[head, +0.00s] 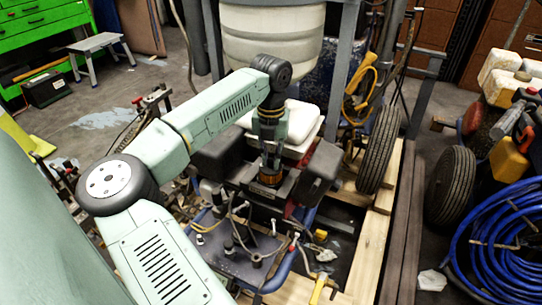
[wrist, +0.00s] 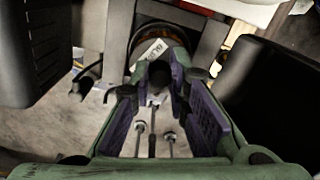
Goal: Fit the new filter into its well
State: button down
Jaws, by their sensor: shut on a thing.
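My gripper (head: 270,143) points down over the machine's engine, between two black housings. It is shut on the new filter (head: 271,172), a copper-brown ribbed cylinder directly below the fingers in the head view. In the wrist view, my gripper (wrist: 158,88) has its purple-padded fingers on either side of a dark knob-like part, with a little of the brown filter (wrist: 196,72) behind them. The filter's lower end is close to a dark bracket. The well is not clearly visible, and I cannot tell whether the filter touches it.
A black housing (head: 320,170) stands close to the right of the filter, and another (head: 217,154) to its left. A white tank (head: 298,124) is behind. Cables and levers crowd the dark panel (head: 235,240) in front. Timber (head: 370,245) lies to the right.

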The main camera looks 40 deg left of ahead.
jog(key=shift+f+b, duration=0.3)
jog(key=shift+f, duration=0.2)
jog(key=c, duration=1.5)
grip_release()
jog(key=shift+o, duration=0.7)
jog(key=shift+o, duration=1)
jog(key=shift+r, duration=0.1)
jog(key=shift+r+p, duration=2.1)
jog(key=shift+r, duration=1.35)
